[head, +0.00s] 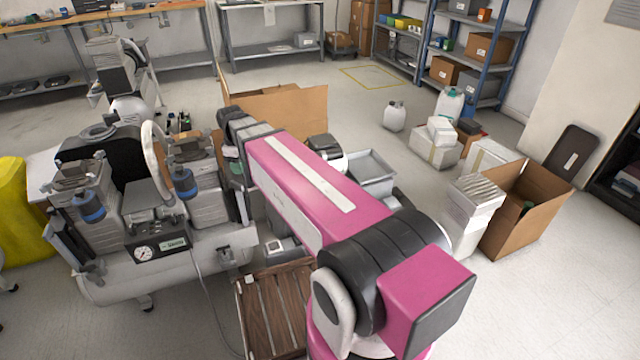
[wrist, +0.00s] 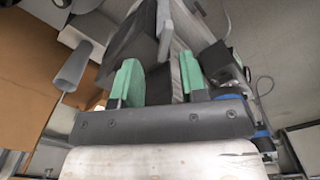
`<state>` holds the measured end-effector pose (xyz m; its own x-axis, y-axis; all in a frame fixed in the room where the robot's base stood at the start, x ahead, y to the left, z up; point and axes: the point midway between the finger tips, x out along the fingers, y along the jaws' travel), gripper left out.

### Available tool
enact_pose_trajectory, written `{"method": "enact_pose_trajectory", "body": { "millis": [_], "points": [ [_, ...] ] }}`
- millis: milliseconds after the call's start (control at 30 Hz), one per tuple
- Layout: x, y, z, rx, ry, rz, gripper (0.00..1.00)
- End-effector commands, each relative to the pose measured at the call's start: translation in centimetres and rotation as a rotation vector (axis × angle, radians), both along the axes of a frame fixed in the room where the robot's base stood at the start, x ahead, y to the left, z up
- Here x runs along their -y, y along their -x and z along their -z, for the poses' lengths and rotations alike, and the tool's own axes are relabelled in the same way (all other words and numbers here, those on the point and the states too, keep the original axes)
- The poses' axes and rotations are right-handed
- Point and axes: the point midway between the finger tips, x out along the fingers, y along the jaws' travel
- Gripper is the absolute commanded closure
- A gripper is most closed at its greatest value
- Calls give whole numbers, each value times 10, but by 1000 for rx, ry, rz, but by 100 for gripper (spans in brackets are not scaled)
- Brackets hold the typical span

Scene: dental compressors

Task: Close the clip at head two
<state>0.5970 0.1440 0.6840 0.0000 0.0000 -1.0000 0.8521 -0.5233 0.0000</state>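The compressor (head: 165,265) stands at the left in the head view, with a grey tank, a pressure gauge and several motor heads on top. One head with a blue filter cup (head: 185,182) is close to my arm; another with a blue cup (head: 90,205) is at the left. I cannot tell which is head two, and I cannot make out its clip. In the wrist view my gripper (wrist: 158,80) has its two green fingers apart. Dark grey parts (wrist: 135,38) lie beyond and partly between the fingers; contact cannot be told. My arm mostly hides the gripper in the head view.
A wooden pallet (head: 272,310) lies in front of the compressor's right end. An open cardboard box (head: 285,108) stands behind my arm. Another open box (head: 525,205) and white containers (head: 435,145) are at the right.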

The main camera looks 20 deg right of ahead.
Motion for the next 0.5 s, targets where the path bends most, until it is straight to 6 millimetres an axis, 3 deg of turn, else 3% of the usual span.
{"method": "enact_pose_trajectory", "body": {
  "millis": [500],
  "points": [
    [62, 42, 49, 0, 0, 387, 61]
  ]
}}
